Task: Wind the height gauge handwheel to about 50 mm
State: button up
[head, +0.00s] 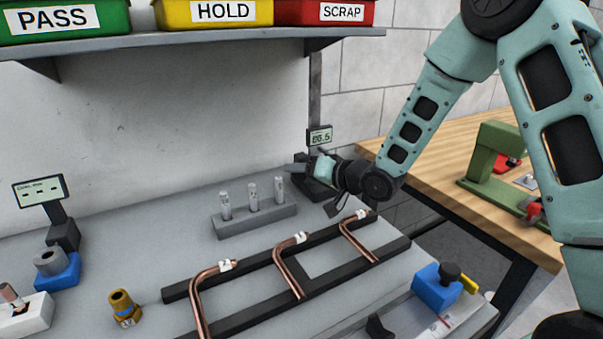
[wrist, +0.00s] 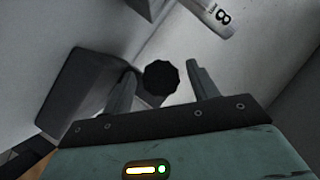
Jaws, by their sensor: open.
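The display seems to read 60.5 or 00.5; the first digit is too small to be sure. Its dark base (head: 313,190) is partly hidden by my arm. In the wrist view the dark, lobed handwheel (wrist: 161,78) lies between the two fingers of my gripper (wrist: 160,70). The gripper is open, with a gap visible on the right side of the wheel. The left finger is close to the wheel; I cannot tell whether it touches.
A grey block with labelled pins (head: 253,222) stands in front of the gauge. A black rack (head: 333,282) with bent copper tubes lies nearer. Bins sit on the shelf (head: 190,42) above. A wooden table (head: 435,180) stands to the right.

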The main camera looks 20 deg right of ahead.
jog(key=shift+w+a+f, duration=0.1)
jog(key=shift+w+a, duration=0.1)
jog(key=shift+w, duration=0.1)
jog(key=c, duration=1)
